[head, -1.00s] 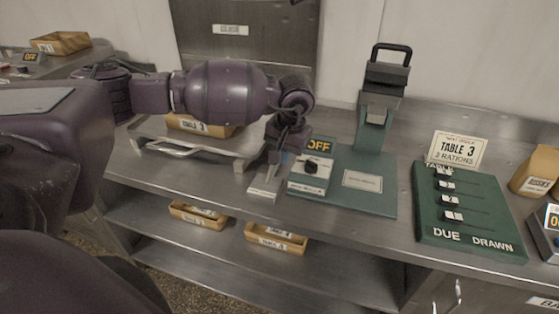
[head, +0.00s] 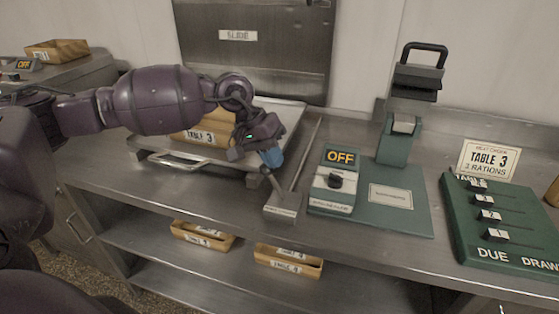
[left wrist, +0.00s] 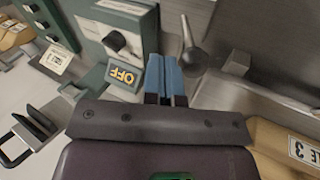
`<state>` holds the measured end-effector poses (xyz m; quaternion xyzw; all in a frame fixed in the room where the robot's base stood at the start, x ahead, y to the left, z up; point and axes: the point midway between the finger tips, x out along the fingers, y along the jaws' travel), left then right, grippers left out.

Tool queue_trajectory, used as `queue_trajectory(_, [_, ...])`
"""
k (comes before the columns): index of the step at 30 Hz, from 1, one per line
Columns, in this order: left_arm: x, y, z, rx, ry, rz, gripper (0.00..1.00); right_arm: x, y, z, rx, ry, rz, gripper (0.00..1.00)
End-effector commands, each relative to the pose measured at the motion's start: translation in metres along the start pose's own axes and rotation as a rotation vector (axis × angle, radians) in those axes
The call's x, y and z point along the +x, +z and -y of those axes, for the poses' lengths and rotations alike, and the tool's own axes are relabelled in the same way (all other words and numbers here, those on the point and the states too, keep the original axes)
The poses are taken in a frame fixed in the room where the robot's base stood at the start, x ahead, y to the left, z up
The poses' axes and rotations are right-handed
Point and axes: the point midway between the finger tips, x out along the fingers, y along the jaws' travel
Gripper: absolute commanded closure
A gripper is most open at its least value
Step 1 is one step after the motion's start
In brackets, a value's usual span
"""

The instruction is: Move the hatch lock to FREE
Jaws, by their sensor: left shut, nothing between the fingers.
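The hatch lock looks to be the small grey block (head: 281,208) on the counter, with a lever rising from it. The lever ends in a dark round knob, clear in the left wrist view (left wrist: 193,61). The lever leans left in the head view, toward the tray. The block's label is too small to read. My left gripper (head: 272,158) is shut and empty, its blue fingertips just beside the knob; they also show in the left wrist view (left wrist: 164,75). I cannot tell whether they touch it. The hatch marked SLIDE (head: 250,50) is behind. My right gripper is out of view.
A green-based machine with an OFF sign (head: 341,157) and black dial (head: 336,181) stands right of the lock. A metal tray (head: 180,160) with a TABLE 3 box (head: 205,135) is at left. A green DUE/DRAWN board (head: 500,225) is at right.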

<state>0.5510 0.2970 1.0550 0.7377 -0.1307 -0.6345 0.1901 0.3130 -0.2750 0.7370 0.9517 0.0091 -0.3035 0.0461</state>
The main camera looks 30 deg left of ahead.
Motion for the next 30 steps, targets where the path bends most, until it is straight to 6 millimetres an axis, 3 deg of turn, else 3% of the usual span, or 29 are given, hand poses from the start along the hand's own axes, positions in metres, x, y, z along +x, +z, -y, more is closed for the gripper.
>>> queue_trajectory(9, [-0.002,0.002,0.015,0.0,0.005,0.0,1.0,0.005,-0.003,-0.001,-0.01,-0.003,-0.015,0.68])
queue_trajectory(30, [-0.006,0.003,0.015,-0.001,0.001,-0.001,1.0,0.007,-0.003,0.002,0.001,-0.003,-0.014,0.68])
